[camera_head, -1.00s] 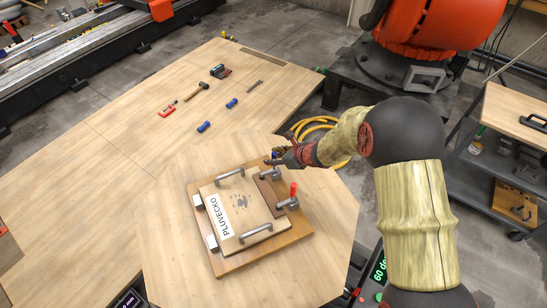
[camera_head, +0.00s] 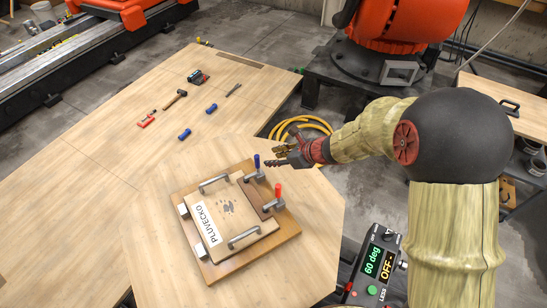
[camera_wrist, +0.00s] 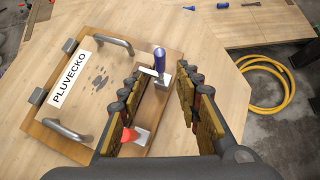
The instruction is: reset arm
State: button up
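My gripper (camera_head: 282,155) is at the right of the wooden board, above its upper right corner in the head view. In the wrist view my gripper (camera_wrist: 158,85) has its two fingers wide apart with nothing held between them. The wooden board (camera_head: 222,265) carries a panel labelled PLUVECKO (camera_head: 231,214) with two grey handles. A blue-handled clamp (camera_head: 256,165) and a red-handled clamp (camera_head: 277,195) stand at the board's right side, both handles upright. In the wrist view the blue handle (camera_wrist: 159,60) shows between the fingers, while the red handle (camera_wrist: 128,136) is partly covered by the left finger.
A control box (camera_head: 378,262) reading "60 deg" and "OFF" is at the lower right. A hammer (camera_head: 175,99) and several tools lie on the table (camera_head: 100,160). A yellow hose (camera_head: 300,124) is coiled on the floor. An orange machine (camera_head: 400,20) stands behind.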

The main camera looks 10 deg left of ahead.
dwell(0.4)
jog(key=s+d+r+n+g+h, duration=0.1)
jog(key=s+d+n+g, duration=0.1)
jog(key=s+n, duration=0.5)
jog(key=s+d+r+n+g+h, duration=0.1)
jog(key=s+d+n+g, duration=0.15)
jog(key=s+n, duration=0.5)
jog(key=s+d+r+n+t+h+b, duration=0.1)
jog(key=s+d+r+n+t+h, duration=0.1)
jog(key=s+d+r, duration=0.3)
jog(key=s+d+r+n+t+h+b, duration=0.1)
jog(key=s+d+r+n+t+h, duration=0.1)
jog(key=d+r, duration=0.5)
jog(key=s+d+r+n+t+h, duration=0.2)
jog(key=s+d+r+n, duration=0.2)
jog(key=d, duration=0.9)
jog(key=s+r, duration=0.1)
jog(key=s, duration=0.2)
jog(key=shift+s+r+n+b, duration=0.3)
jog(key=shift+r+n+b, duration=0.05)
jog(key=shift+r+b, duration=0.05)
jog(key=shift+a, duration=0.2)
